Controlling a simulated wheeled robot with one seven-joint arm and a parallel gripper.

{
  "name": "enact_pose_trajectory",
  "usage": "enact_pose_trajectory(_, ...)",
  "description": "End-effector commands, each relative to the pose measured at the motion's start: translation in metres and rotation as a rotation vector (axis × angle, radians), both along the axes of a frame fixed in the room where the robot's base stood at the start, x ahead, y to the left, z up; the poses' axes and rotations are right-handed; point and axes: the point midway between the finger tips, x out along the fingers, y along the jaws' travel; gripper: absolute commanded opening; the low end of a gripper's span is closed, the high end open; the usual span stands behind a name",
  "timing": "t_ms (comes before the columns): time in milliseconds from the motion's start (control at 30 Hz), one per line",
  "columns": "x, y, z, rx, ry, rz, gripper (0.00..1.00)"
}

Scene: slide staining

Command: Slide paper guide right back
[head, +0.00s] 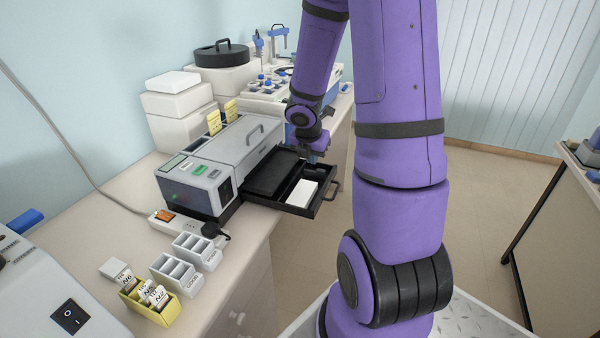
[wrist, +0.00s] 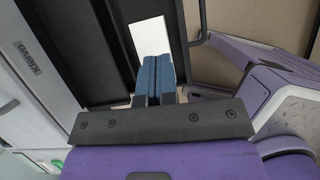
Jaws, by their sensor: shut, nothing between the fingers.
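A black tray (head: 326,192) stands pulled out from the front of the grey machine (head: 232,160), with a white rectangular block or stack (head: 302,193) lying in it. I cannot clearly pick out a separate paper guide against the dark tray walls. My gripper (head: 318,153) is over the tray's far end, its fingertips hard to see there. In the wrist view my gripper (wrist: 152,64) shows two blue fingers pressed together with nothing between them. They overlap the near end of the white stack (wrist: 150,38) in that picture. Whether they touch anything is unclear.
The tray's handle (head: 334,190) sticks out past the counter edge. Slide racks (head: 190,262) and a yellow slide holder (head: 150,300) stand at the front of the counter. White boxes (head: 178,105) stand behind the machine. Open floor lies to the right.

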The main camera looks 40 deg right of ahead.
Motion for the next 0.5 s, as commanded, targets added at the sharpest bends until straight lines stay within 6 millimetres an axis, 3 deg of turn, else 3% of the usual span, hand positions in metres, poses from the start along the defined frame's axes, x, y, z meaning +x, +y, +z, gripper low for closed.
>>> enact_pose_trajectory(267,-0.003,-0.003,-0.009,-0.009,0.011,0.054,0.0)
enact_pose_trajectory(500,0.001,-0.011,-0.031,-0.008,0.012,0.051,0.0)
